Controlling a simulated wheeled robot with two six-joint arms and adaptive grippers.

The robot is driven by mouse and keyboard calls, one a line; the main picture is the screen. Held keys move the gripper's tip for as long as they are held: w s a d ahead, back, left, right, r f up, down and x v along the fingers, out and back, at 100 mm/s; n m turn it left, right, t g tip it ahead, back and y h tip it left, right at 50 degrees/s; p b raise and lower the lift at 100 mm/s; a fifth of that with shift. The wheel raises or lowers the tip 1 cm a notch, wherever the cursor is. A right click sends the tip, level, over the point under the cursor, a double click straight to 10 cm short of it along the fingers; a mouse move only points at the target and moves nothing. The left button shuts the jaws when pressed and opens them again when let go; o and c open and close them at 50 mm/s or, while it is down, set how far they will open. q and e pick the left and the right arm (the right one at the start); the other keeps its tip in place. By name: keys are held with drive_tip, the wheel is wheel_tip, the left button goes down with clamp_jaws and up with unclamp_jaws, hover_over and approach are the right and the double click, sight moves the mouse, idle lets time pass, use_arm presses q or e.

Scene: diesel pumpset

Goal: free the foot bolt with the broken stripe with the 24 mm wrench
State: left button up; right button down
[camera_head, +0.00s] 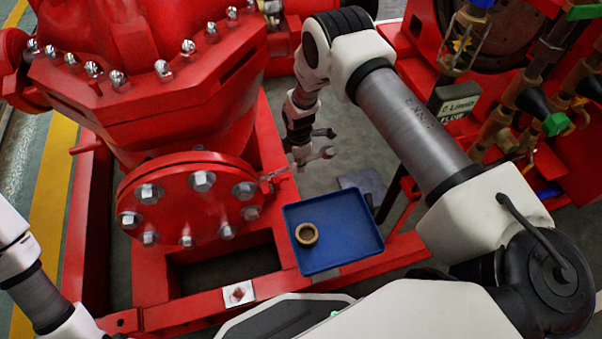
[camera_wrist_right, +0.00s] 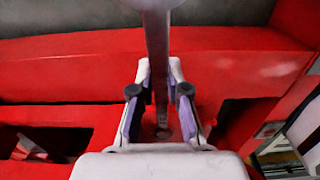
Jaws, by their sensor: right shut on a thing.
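My right gripper (camera_head: 302,143) hangs beside the red pump casing, above and behind the blue tray. In the right wrist view the wrench shaft (camera_wrist_right: 158,60) stands between the two fingers and runs up out of the picture. The size mark on the wrench cannot be read. A bolt on a pale square plate (camera_head: 238,293) sits on the front red frame rail; I cannot tell whether its stripe is broken. My left arm shows at the lower left, but its gripper is out of view.
The blue tray (camera_head: 360,253) holds a brass-coloured ring (camera_head: 306,234). A bolted round red flange (camera_head: 190,200) stands left of it. A red frame (camera_head: 95,220) surrounds the pump. Brass valves and pipes (camera_head: 497,128) stand at the right.

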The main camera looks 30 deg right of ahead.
drive_tip(key=shift+r+p, duration=0.75)
drive_tip(key=shift+r, duration=0.05)
drive_tip(key=shift+f, duration=0.1)
drive_tip(key=s+a+m+p, duration=0.7)
drive_tip(key=s+m, duration=0.2)
drive_tip(key=s, duration=0.1)
drive_tip(key=shift+s, duration=0.2)
idle(0.4)
idle(0.3)
